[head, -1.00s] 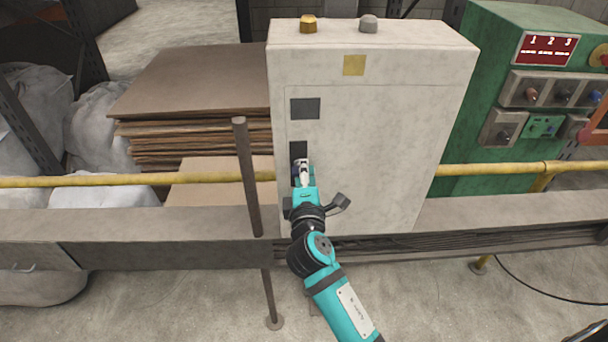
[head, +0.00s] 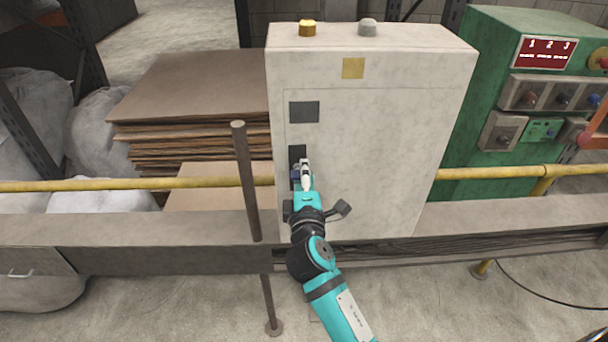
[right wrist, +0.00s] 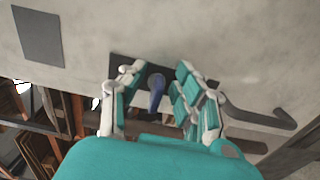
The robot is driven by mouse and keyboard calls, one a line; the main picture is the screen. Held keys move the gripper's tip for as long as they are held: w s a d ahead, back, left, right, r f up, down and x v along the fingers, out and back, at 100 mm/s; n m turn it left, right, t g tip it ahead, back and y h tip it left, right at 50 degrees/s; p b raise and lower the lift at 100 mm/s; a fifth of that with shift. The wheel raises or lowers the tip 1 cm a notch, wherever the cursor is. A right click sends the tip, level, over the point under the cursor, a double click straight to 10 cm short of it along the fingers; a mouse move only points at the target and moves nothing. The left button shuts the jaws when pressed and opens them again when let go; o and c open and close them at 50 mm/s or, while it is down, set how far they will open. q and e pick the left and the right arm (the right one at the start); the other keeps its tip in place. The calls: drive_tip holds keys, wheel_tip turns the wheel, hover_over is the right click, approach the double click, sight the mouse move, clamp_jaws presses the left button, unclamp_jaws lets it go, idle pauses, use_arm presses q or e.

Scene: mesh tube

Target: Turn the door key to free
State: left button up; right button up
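The door key (right wrist: 157,95) shows in the right wrist view as a small blue piece standing out from the dark lock plate (right wrist: 119,60) on the cabinet door. My right gripper (right wrist: 158,80) has its two fingers apart, one on each side of the key, with visible gaps. In the head view my right gripper (head: 305,168) is at the lock plate (head: 297,153), low on the left of the grey cabinet (head: 370,140). Part of the blue key (head: 295,174) shows just left of the fingers. The key's angle is hard to read. My left gripper is not in view.
A dark hooked handle (right wrist: 262,117) sticks out right of the gripper. A brown post (head: 246,180) stands left of the cabinet. A yellow rail (head: 90,184) and a grey beam (head: 130,240) run across. A green control machine (head: 500,130) stands at right.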

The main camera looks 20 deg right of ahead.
drive_tip(key=v, duration=1.2)
idle(0.4)
drive_tip(key=a+f+g+y, duration=0.2)
drive_tip(key=f, duration=0.9)
drive_tip(key=a+f+g+y, duration=0.2)
drive_tip(key=a+f, duration=0.1)
drive_tip(key=f, duration=0.9)
drive_tip(key=s+d+f+m+g+y, duration=0.15)
drive_tip(key=s+f, duration=0.25)
drive_tip(key=f, duration=0.4)
drive_tip(key=s+f+m+g, duration=0.1)
drive_tip(key=s+f+g, duration=0.3)
drive_tip(key=f, duration=0.5)
drive_tip(key=s+d+f+m+g, duration=0.2)
drive_tip(key=s+d+f+m, duration=0.1)
drive_tip(key=s+f, duration=0.4)
drive_tip(key=s+d+f+m+g, duration=0.2)
drive_tip(key=s+d+f, duration=0.3)
drive_tip(key=s, duration=0.9)
drive_tip(key=s+d+f+m+g, duration=0.3)
drive_tip(key=s+d+f+m, duration=0.1)
drive_tip(key=s+f, duration=0.4)
drive_tip(key=s, duration=0.2)
drive_tip(key=shift+s+f+m, duration=0.3)
drive_tip(key=shift+f+m, duration=0.05)
